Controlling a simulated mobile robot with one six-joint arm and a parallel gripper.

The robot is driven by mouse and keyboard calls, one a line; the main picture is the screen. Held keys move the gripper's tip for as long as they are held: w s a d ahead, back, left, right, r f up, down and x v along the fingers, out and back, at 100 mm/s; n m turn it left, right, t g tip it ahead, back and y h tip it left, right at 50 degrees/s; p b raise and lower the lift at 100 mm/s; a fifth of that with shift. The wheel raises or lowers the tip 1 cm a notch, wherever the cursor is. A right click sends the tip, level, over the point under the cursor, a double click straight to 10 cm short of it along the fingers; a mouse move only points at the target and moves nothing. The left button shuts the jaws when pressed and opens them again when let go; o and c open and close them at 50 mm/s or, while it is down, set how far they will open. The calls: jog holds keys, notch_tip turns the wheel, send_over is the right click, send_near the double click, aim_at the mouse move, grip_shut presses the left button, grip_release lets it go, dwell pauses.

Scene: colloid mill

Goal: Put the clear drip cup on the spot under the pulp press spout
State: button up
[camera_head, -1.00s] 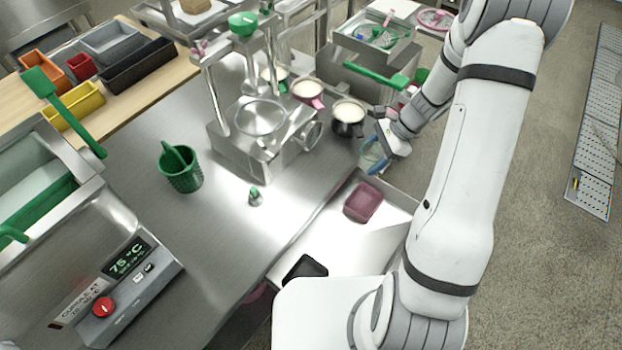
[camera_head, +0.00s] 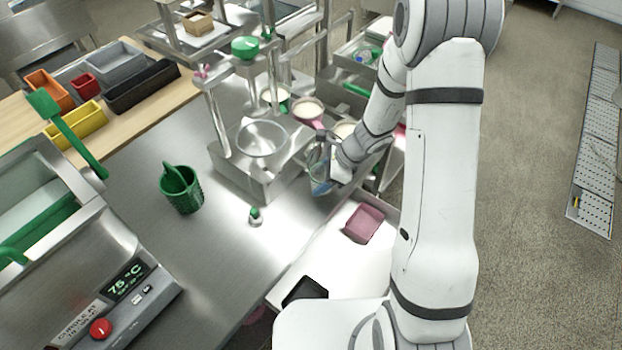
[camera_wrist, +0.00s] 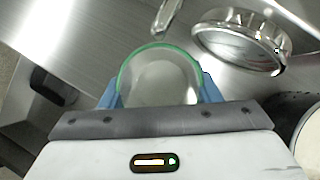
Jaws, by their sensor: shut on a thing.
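The clear drip cup (camera_wrist: 160,78), with a green rim, sits between my blue fingertips in the wrist view. My gripper (camera_head: 322,180) is shut on it and holds it beside the right side of the metal press (camera_head: 240,170). In the head view the cup is small and partly hidden by the fingers. A round metal fitting on the press (camera_wrist: 242,42), perhaps its spout, lies up and right of the cup in the wrist view. The spot under the spout cannot be made out. Whether the cup touches the counter is unclear.
Bowls of pale contents, one with a pink handle (camera_head: 307,109), stand behind the press. A green basket (camera_head: 181,190) and a small green-topped metal piece (camera_head: 255,215) stand on the counter. A pink tray (camera_head: 364,223) lies in the open drawer (camera_head: 330,255).

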aim_at(308, 189)
jog(key=a, duration=0.3)
jog(key=shift+w+a+f, duration=0.1)
jog(key=shift+a+f, duration=0.25)
jog(key=shift+f, duration=0.4)
jog(key=shift+d+f, duration=0.1)
jog(key=o, duration=1)
jog(key=shift+r+p, duration=0.2)
jog(key=shift+p, duration=0.15)
jog(key=w+v, duration=0.1)
jog(key=v, duration=1)
jog(key=s+d+r+n+t+h, duration=0.1)
jog(key=s+d+r+n+h, duration=0.1)
jog(key=s+r+n, duration=0.4)
jog(key=s+d+r+n+h, duration=0.2)
jog(key=s+d+r+n, duration=0.2)
jog(key=s+r+n, duration=0.2)
jog(key=s+d+r+n+t+h, duration=0.1)
jog(key=s+d+r+n+h, duration=0.1)
jog(key=s+r+n, duration=0.5)
jog(key=shift+s+d+t+h+p, duration=0.3)
jog(key=shift+s+d, duration=0.1)
jog(key=shift+d, duration=0.25)
